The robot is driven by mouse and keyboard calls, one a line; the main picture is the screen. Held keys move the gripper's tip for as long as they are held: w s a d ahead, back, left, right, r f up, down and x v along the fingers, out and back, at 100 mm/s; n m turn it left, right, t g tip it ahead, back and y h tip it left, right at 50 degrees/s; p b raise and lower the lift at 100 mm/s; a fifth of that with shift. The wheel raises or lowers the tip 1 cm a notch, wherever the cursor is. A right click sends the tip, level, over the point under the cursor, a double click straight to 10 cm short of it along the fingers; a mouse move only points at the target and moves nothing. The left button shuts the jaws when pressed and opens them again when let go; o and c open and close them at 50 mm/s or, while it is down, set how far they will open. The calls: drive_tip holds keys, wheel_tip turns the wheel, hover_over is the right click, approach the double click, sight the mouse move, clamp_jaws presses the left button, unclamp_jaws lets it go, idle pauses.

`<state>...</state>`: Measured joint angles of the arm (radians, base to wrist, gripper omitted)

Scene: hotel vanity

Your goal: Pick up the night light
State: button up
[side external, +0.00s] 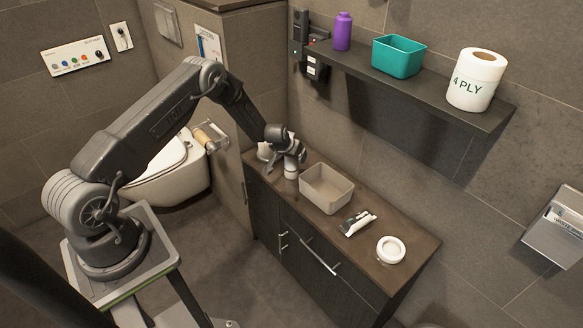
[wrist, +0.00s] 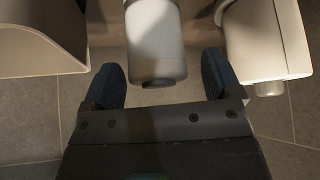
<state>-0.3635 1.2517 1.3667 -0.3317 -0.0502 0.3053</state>
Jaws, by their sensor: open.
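My gripper (side external: 290,155) is low over the back end of the vanity top, and its fingers are open. In the wrist view, the gripper (wrist: 160,82) has one dark finger on each side of the lower end of a white cylinder (wrist: 154,35) with a grey end. A clear gap shows on both sides, so the fingers look apart from it. The cylinder (side external: 291,172) also shows upright under the gripper in the side view, partly hidden. A white rounded item (wrist: 262,40) with a small knob stands close to the right finger. I cannot tell which of these two is the night light.
A beige open bin (side external: 327,203) stands close beside the cylinder. A small dark-and-white item (side external: 358,223) and a white round item (side external: 390,250) lie farther along the vanity top (side external: 415,241). A wall shelf (side external: 430,97) above holds a purple bottle, teal bin and paper roll.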

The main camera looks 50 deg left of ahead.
drive_tip(key=shift+x, duration=0.85)
drive_tip(key=c, duration=1.1)
drive_tip(key=shift+r, duration=0.15)
drive_tip(key=shift+c, duration=0.2)
